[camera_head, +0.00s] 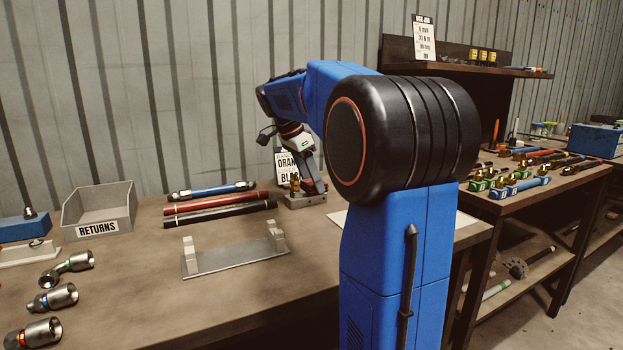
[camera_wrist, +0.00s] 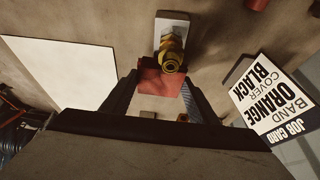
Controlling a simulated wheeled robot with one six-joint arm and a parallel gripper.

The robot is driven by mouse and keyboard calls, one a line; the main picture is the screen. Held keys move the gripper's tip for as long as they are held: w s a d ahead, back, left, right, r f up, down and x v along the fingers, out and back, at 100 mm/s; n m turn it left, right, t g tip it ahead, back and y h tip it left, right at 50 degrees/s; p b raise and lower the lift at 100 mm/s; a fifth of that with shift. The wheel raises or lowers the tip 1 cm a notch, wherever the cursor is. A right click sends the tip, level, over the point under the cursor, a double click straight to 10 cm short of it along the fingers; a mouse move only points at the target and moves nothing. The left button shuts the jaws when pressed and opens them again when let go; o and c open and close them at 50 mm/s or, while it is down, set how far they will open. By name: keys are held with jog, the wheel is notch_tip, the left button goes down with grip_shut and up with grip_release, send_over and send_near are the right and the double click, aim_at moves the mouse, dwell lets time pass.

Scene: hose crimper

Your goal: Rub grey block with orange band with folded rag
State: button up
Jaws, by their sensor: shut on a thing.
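A grey block (camera_head: 305,201) sits on the bench below my gripper (camera_head: 311,188). A brass fitting (camera_head: 295,182) stands at it. In the wrist view the pale end of the block (camera_wrist: 172,17) shows beyond the brass fitting (camera_wrist: 171,55). I cannot make out an orange band on the block. My gripper (camera_wrist: 160,84) is shut on a red folded rag (camera_wrist: 158,83), held between the fingers close beside the fitting. I cannot tell whether the rag touches the block. The rag is hidden in the head view.
A job card (camera_wrist: 275,98) stands right of my gripper in the wrist view. Several hoses (camera_head: 215,203) and a metal stand (camera_head: 238,256) lie left of the block. A grey returns bin (camera_head: 100,208) is farther left. A white sheet (camera_wrist: 62,68) lies nearby.

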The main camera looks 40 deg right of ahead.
aim_at(297, 179)
jog(key=shift+f, duration=0.6)
jog(key=shift+w+a, duration=0.2)
jog(key=shift+a, duration=0.8)
jog(key=shift+w+a, duration=0.15)
jog(key=shift+a, duration=0.8)
jog(key=shift+d, duration=0.1)
jog(key=shift+s+d+f, duration=0.15)
jog(key=shift+s+d, duration=0.05)
jog(key=shift+d, duration=0.75)
jog(key=shift+s+d+f, duration=0.1)
jog(key=shift+s+d, duration=0.1)
jog(key=shift+d, duration=0.7)
jog(key=shift+c, duration=0.4)
jog(key=shift+d+r, duration=0.1)
jog(key=shift+r, duration=3)
